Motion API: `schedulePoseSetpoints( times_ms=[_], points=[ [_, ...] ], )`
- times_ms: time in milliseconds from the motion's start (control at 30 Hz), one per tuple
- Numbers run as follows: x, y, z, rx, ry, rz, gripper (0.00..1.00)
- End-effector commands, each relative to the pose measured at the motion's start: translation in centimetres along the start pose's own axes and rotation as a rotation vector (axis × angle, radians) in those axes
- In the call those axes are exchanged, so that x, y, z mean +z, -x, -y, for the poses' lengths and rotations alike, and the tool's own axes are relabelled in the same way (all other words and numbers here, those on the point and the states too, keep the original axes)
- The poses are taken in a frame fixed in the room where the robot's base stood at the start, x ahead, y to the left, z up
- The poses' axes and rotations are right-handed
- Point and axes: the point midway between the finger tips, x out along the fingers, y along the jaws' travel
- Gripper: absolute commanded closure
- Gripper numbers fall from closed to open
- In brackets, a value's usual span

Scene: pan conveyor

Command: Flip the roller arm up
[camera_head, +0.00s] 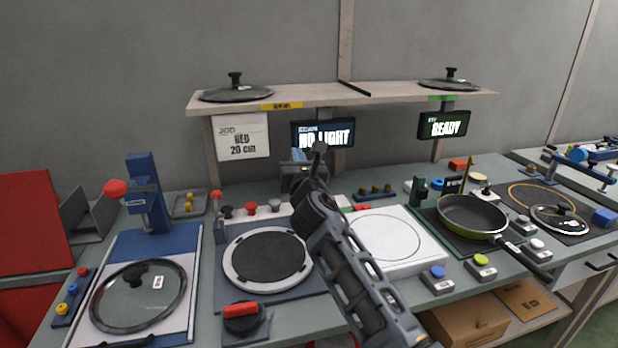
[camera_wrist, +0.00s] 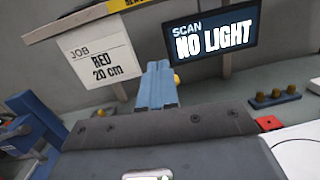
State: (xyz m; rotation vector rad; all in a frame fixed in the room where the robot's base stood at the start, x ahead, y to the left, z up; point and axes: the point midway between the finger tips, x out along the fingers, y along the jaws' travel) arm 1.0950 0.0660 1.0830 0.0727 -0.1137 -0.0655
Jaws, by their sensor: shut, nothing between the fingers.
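My gripper (camera_head: 299,156) is shut and empty. It is raised over the back of the bench, in front of the scan screen, with my arm reaching up from the lower right. In the wrist view its blue fingers (camera_wrist: 156,86) are together, pointing at the wall between the job card and the screen. I cannot tell for certain which part is the roller arm. A slim upright with a red tip (camera_head: 217,205) stands at the left of the round turntable (camera_head: 232,272). A blue roller-like part (camera_head: 577,154) shows at the far right. My gripper touches neither; my arm hides part of the bench.
A blue press post (camera_head: 150,195) with a red knob and a lidded panel stand left. A white plate (camera_head: 405,240) and a green-rimmed pan (camera_head: 472,214) are right. A shelf (camera_head: 330,97) with lids hangs above. The screen (camera_wrist: 209,38) reads NO LIGHT.

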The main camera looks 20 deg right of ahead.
Motion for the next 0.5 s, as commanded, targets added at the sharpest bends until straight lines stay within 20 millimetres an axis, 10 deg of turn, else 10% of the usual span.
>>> schedulePoseSetpoints(
  times_ms=[200, 500],
  points=[
    [1.3, -4.0, -0.3, 0.000, 0.002, 0.001, 1.00],
    [1.3, -4.3, -0.4, 0.000, -0.001, 0.000, 1.00]
  ],
)
